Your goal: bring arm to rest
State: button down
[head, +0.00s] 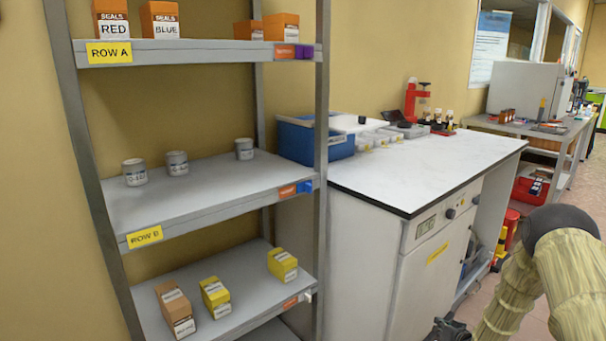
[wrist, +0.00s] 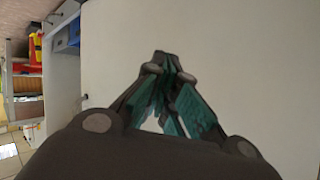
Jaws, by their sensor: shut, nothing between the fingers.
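My gripper shows in the wrist view (wrist: 167,62), with dark links and teal pads. Its fingertips meet, and nothing is between them. A plain pale surface fills most of the view beyond it. In the head view my arm is at the lower right, in front of the bench, and a dark part of the gripper (head: 447,330) shows at the bottom edge. The fingertips are not clear there.
A shelf rack (head: 200,200) with small boxes and cans stands at the left. The white bench (head: 420,165) holds a blue bin (head: 300,140) and a red device (head: 416,102). A second bench (head: 530,125) is at the back right. Floor shows at the right.

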jog(key=s+a+f+g, duration=0.35)
jog(key=s+a, duration=0.35)
jog(key=s, duration=0.5)
jog(key=s+a+f+g, duration=0.2)
jog(key=s+a+f, duration=0.2)
jog(key=s+a, duration=0.55)
jog(key=s+a+f+g, duration=0.3)
jog(key=s+a, duration=0.2)
jog(key=s, duration=1)
jog(key=s+a+r+n+g+h, duration=0.1)
jog(key=s+a+r+g, duration=0.15)
jog(key=s, duration=0.75)
jog(key=s+a+r+n+g, duration=0.1)
jog(key=s+r, duration=0.2)
jog(key=s, duration=0.7)
notch_tip(320, 180, up, 22)
jog(key=p, duration=2.3)
jog(key=shift+w+d, duration=0.25)
jog(key=shift+w, duration=0.1)
